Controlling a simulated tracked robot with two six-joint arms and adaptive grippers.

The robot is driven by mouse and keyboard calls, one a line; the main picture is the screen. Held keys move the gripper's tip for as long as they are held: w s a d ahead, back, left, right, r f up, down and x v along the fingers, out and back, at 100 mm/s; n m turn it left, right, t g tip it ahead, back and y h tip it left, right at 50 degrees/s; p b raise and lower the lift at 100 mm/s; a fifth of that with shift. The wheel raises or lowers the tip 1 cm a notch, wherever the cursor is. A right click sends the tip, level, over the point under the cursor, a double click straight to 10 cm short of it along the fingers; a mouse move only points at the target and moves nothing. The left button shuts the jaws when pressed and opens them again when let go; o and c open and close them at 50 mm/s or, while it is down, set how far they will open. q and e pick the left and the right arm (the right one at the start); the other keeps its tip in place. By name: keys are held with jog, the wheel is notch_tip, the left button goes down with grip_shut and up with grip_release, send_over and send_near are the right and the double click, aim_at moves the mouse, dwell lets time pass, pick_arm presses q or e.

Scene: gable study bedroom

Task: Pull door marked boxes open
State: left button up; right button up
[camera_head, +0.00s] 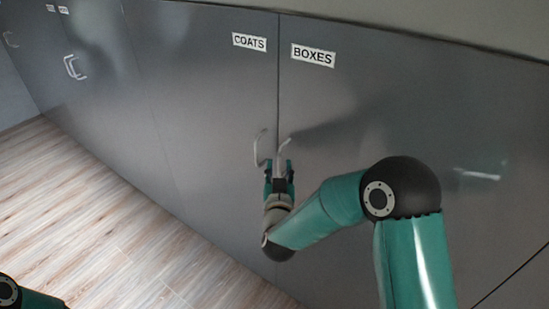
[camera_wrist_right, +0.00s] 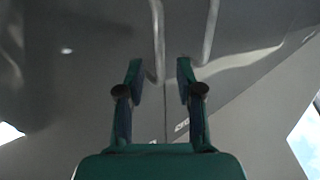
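The grey door marked BOXES (camera_head: 400,110) looks closed, its left edge flush at the seam with the COATS door (camera_head: 215,100). Its label (camera_head: 313,55) is near the top. Its pale bar handle (camera_head: 284,147) is just right of the seam; the COATS handle (camera_head: 259,150) is just left of it. My right gripper (camera_head: 279,168) is open at the lower end of the BOXES handle. In the right wrist view, my open fingers (camera_wrist_right: 160,78) have one bar handle (camera_wrist_right: 157,35) between their tips, with gaps both sides. The other handle (camera_wrist_right: 210,30) is outside the fingers. My left gripper is out of view.
More grey cupboard doors with handles (camera_head: 74,67) continue to the left. Clear wooden floor (camera_head: 100,220) lies in front of them. Part of my left arm shows at the bottom left corner.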

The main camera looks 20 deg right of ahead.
aim_at(279, 162)
jog(key=shift+x, duration=1.75)
grip_shut()
